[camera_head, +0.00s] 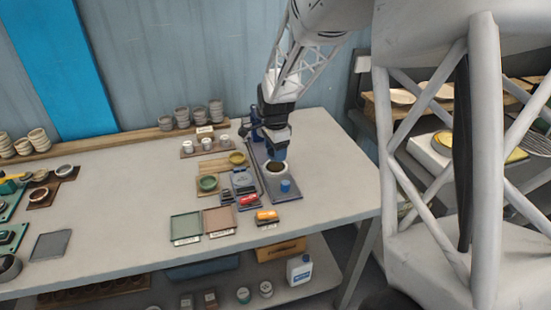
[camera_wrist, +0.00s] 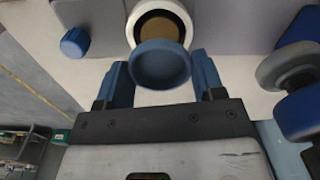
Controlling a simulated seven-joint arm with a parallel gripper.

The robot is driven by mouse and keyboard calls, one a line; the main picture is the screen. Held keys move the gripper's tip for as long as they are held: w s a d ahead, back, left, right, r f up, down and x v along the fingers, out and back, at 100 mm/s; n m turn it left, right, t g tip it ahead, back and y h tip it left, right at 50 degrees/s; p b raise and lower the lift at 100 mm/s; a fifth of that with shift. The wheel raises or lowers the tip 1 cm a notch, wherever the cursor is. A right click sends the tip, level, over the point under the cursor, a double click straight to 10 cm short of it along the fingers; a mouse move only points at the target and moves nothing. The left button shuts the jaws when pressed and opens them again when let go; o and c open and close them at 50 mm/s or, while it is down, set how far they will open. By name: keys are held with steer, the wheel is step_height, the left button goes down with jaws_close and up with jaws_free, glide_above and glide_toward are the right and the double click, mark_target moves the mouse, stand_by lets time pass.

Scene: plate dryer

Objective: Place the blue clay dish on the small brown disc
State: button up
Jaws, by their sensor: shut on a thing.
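My gripper (camera_wrist: 161,70) is shut on the blue clay dish (camera_wrist: 160,62), with one blue finger at each side of it in the wrist view. The dish is round and shallow, and its hollow side shows. The small brown disc (camera_wrist: 160,28) shows just beyond the dish, inside a white ring; the dish overlaps the ring's near edge in the picture. In the head view my gripper (camera_head: 277,149) is over the white ring, with the brown disc (camera_head: 276,167) partly visible just below it. The gap between dish and disc cannot be told.
A blue knob (camera_head: 286,186) stands on the grey base in front of the ring. Red and orange items (camera_head: 266,216), a green bowl (camera_head: 208,183) and a yellow bowl (camera_head: 237,158) lie to the left. White cups and stacked grey cups stand behind. The table's right side is clear.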

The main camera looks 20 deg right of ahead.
steer(key=shift+f, duration=1.75)
steer(key=shift+f, duration=0.15)
steer(key=o, duration=0.9)
step_height(320, 180, up, 12)
steer(key=shift+r, duration=0.15)
